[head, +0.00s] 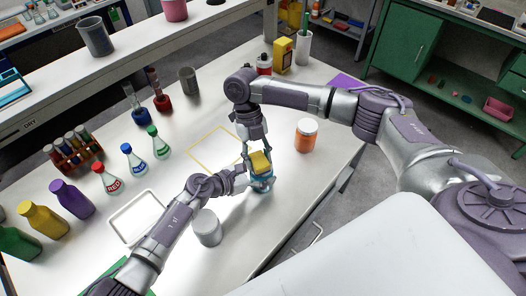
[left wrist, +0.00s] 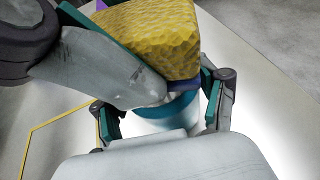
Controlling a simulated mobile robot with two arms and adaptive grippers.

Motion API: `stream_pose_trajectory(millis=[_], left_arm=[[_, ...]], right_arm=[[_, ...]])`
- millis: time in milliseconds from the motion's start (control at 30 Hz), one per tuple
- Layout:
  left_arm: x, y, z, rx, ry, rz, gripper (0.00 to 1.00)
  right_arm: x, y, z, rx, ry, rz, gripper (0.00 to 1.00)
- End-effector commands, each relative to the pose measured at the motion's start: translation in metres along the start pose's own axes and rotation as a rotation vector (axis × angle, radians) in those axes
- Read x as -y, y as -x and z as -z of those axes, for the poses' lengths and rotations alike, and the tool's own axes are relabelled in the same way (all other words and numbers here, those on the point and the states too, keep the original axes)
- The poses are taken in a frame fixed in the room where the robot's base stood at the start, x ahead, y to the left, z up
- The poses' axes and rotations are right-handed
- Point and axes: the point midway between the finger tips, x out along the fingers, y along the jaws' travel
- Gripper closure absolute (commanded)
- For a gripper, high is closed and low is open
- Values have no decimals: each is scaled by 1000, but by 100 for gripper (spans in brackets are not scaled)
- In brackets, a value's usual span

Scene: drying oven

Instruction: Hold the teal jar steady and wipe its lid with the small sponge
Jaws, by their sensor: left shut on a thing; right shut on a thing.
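The teal jar (head: 262,185) stands on the white table near its front edge. My left gripper (head: 248,180) comes in from the left and is shut around the jar's body; in the left wrist view its fingers (left wrist: 160,118) lie on both sides of the teal jar (left wrist: 168,112). The small yellow sponge (head: 260,161) is held by my right gripper (head: 258,152) from above, right at the jar's top. In the left wrist view the sponge (left wrist: 150,38) covers most of the lid, so the lid is largely hidden. I cannot tell how firmly the sponge presses on it.
An orange jar (head: 306,136) stands right of the grippers and a grey-white jar (head: 207,228) in front of my left arm. A yellow outlined square (head: 192,150) is on the table behind. Bottles, a test tube rack (head: 75,152) and a white tray (head: 137,216) stand left.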

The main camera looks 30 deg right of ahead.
Motion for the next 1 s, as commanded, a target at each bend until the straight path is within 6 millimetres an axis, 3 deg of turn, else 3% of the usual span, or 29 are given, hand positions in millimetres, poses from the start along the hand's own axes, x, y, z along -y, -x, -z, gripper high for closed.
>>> stream_pose_trajectory(millis=[100,567,633,700,1000], left_arm=[[0,0,0,0,0,0,63],[0,0,0,1,0,0,63],[0,0,0,1,0,0,63],[0,0,0,1,0,0,63],[0,0,0,0,0,0,63]], right_arm=[[-10,-2,4,0,5,1,92],[28,3,-10,-1,-2,1,92],[26,7,-8,0,1,0,92],[27,24,-2,4,1,1,92],[26,48,8,2,1,0,92]])
